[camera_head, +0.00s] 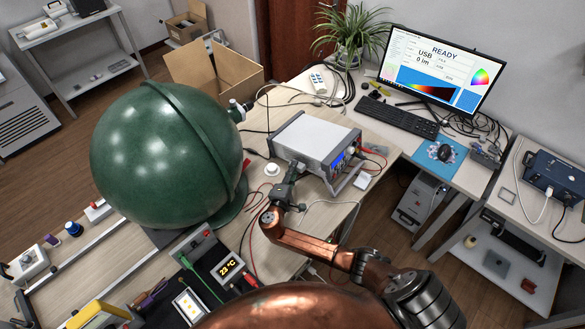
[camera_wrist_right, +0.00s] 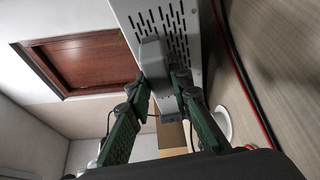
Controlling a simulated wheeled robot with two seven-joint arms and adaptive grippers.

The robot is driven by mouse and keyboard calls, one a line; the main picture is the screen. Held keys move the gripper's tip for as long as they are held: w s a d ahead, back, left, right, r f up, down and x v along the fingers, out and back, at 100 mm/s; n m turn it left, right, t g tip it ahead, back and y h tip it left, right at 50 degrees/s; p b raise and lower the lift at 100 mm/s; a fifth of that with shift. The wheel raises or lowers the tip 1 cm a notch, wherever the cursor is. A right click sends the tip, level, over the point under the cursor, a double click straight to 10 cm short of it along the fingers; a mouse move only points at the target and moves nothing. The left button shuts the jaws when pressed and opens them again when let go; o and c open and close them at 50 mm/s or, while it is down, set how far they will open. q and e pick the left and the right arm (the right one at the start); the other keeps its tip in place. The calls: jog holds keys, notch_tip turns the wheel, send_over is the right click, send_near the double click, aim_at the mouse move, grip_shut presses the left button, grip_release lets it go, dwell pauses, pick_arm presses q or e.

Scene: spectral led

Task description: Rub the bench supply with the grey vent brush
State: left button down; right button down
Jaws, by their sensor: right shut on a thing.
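The bench supply (camera_head: 318,138) is a white and grey box with a blue display on its front, standing on the wooden bench. Its vented side panel (camera_wrist_right: 188,22) fills the top of the right wrist view. My right gripper (camera_head: 286,190) is at the supply's near left side. In the right wrist view its green fingers (camera_wrist_right: 165,88) are shut on the grey vent brush (camera_wrist_right: 151,53). The brush's upper end overlaps the slotted panel and looks against it; exact contact is hard to tell. In the head view the brush is small and dark beside the supply. My left gripper is not in view.
A large green sphere (camera_head: 160,155) stands left of the supply. A small white disc (camera_head: 272,169) and red and black cables (camera_wrist_right: 245,80) lie close to the gripper. A keyboard (camera_head: 398,117) and monitor (camera_head: 440,65) stand behind right.

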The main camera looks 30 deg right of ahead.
dwell(0.3)
jog(key=w+b, duration=0.1)
jog(key=w+a, duration=0.1)
jog(key=w+b, duration=0.1)
jog(key=shift+w+a+f+b, duration=0.15)
jog(key=shift+a+f+b, duration=0.05)
jog(key=shift+f+b, duration=0.15)
dwell(0.4)
jog(key=shift+w+d, duration=0.25)
jog(key=shift+d, duration=0.3)
